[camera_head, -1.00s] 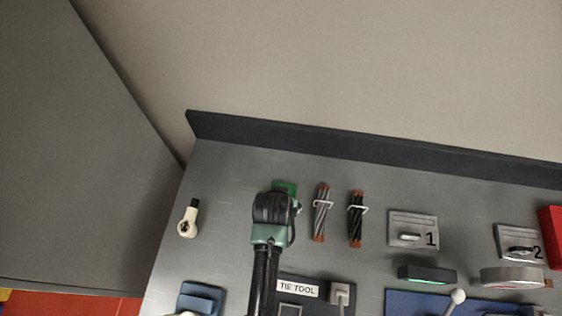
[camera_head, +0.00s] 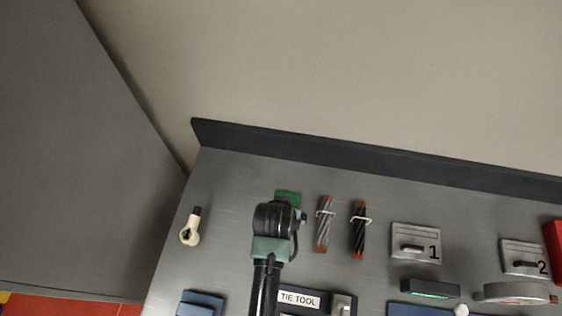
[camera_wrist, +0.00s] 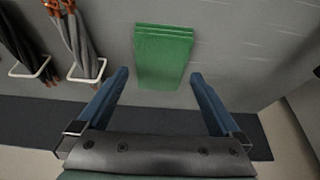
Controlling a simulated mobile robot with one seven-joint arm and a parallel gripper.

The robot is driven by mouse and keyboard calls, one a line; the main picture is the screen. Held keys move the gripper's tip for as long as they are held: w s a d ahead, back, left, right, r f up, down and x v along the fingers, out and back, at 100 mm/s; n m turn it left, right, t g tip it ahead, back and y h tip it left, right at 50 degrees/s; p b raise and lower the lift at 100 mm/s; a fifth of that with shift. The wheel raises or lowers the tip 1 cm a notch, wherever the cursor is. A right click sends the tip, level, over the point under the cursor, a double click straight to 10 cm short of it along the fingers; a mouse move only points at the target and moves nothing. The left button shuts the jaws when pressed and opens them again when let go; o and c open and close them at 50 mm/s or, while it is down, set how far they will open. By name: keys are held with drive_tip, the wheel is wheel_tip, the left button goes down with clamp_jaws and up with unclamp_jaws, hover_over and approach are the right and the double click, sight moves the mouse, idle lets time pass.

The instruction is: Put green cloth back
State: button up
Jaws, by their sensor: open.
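The green cloth (camera_wrist: 162,56) lies folded flat on the grey surface in the wrist view, with layered edges at its far end. In the head view only a small part of the green cloth (camera_head: 288,198) shows behind my wrist. My gripper (camera_wrist: 160,76) is open and empty, its two blue fingers apart on either side of the cloth's near end. I cannot tell how high the fingertips are above it. In the head view my arm hides the fingers.
Two cable bundles, one grey (camera_head: 325,224) and one black (camera_head: 359,230), sit in white clips right of the cloth. A white-and-black tool (camera_head: 191,228) lies to the left. A dark raised edge (camera_head: 350,157) runs along the back. Numbered plates (camera_head: 416,243) are further right.

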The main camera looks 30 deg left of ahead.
drive_tip(key=v, duration=0.9)
drive_tip(key=shift+r, duration=0.25)
wheel_tip(320, 180, up, 10)
drive_tip(key=t+y, duration=0.1)
drive_tip(key=t, duration=0.3)
hover_over(293, 203)
drive_tip(key=w+d+r+m+t, duration=0.15)
drive_tip(key=w+r+t, duration=0.25)
drive_tip(key=r, duration=0.8)
drive_tip(key=w+d+r+t, duration=0.2)
drive_tip(key=w+r+t, duration=0.2)
drive_tip(key=r, duration=0.7)
drive_tip(key=s+d+r+t, duration=0.2)
drive_tip(key=s+r+t, duration=0.1)
drive_tip(key=r, duration=0.7)
drive_tip(key=s+d+r+m+t+h, duration=0.1)
drive_tip(key=s+d+r+t, duration=0.2)
drive_tip(key=r, duration=0.7)
drive_tip(key=s+d+r+t+h, duration=0.1)
drive_tip(key=s+d+r+t, duration=0.2)
drive_tip(key=r, duration=0.7)
drive_tip(key=shift+s+r+m+t, duration=0.35)
drive_tip(key=shift+s+r+t, duration=0.05)
drive_tip(key=shift+s+t, duration=0.65)
